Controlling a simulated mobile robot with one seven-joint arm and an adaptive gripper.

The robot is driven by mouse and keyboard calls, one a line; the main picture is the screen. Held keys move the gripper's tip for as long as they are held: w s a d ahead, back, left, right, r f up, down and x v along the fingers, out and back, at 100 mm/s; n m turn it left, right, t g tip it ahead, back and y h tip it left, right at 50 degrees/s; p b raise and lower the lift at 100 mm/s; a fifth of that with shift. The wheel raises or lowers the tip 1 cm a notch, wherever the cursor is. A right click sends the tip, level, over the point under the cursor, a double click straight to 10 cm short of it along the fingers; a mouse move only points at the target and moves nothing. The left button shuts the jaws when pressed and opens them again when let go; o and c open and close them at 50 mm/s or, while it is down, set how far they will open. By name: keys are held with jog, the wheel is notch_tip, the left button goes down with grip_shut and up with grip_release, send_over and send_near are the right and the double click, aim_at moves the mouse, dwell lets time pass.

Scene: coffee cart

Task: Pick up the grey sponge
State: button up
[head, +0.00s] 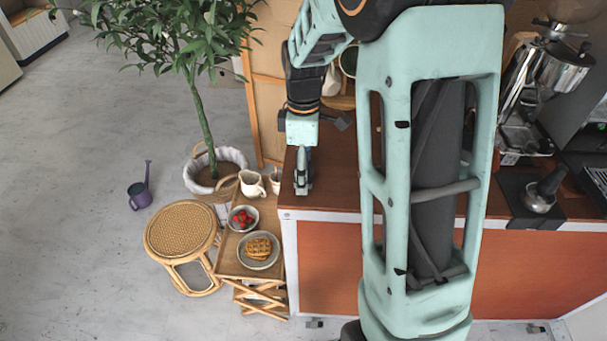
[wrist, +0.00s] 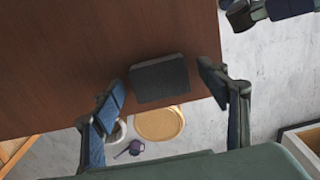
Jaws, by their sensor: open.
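The grey sponge (wrist: 159,79) shows in the wrist view as a dark grey block lying on the brown counter top (wrist: 90,50), close to the counter's edge. My gripper (wrist: 163,93) is open, with one blue-padded finger to the left of the sponge and one to the right. Gaps show between the sponge and both fingers in the picture; I cannot tell the height between them. In the head view my gripper (head: 302,182) points down over the left end of the counter, and I cannot make out the sponge there.
Left of the counter stands a small wooden table (head: 229,262) with a white pitcher (head: 251,183), a bowl of red fruit (head: 243,218) and a plate with a waffle (head: 259,250). A wicker stool (head: 182,228), a watering can (head: 140,196) and a potted plant (head: 215,172) stand nearby.

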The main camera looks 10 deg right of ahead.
jog(key=shift+c, duration=0.4)
jog(key=c, duration=1.2)
jog(key=shift+o, duration=0.2)
